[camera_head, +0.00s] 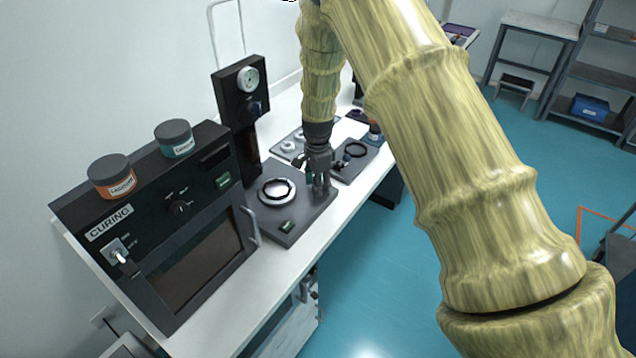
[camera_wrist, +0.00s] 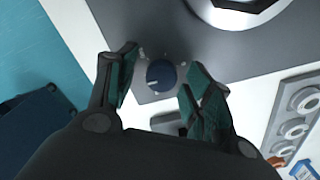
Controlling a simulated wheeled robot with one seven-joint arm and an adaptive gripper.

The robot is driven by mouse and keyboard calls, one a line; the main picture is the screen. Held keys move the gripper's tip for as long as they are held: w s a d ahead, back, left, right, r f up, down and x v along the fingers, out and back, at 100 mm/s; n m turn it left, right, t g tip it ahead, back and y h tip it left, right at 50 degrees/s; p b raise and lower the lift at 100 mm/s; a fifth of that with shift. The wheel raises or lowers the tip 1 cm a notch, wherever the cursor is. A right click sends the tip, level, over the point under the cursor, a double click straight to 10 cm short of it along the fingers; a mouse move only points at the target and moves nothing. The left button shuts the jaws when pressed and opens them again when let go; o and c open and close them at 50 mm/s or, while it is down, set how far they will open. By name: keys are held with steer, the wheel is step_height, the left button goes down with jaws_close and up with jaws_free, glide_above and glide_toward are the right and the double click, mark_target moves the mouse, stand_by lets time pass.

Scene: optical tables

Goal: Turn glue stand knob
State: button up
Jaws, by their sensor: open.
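The glue stand has a flat dark grey base (camera_head: 308,218), with a silver ring on it and a black column with a gauge (camera_head: 240,90) behind. In the wrist view, a round dark blue knob (camera_wrist: 160,76) with a pale pointer mark sits near a corner of the grey base (camera_wrist: 150,25). My gripper (camera_wrist: 160,84) is open, with one finger to the left of the knob and one to the right. Gaps show between the knob and both fingers. In the head view my gripper (camera_head: 320,190) points down over the base's right corner and hides the knob.
A black curing oven (camera_head: 200,265) with two jars on top stands left of the stand on the white bench. Another dark plate with a black ring (camera_head: 355,150) and a grey tray with round parts (camera_wrist: 298,100) lie close beside my gripper.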

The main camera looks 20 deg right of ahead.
steer(key=shift+w+f, duration=0.25)
steer(key=shift+c, duration=0.2)
steer(key=c, duration=0.3)
steer(key=shift+s+r, duration=0.1)
steer(key=shift+r, duration=0.1)
steer(key=c, duration=0.7)
steer(key=shift+n, duration=0.3)
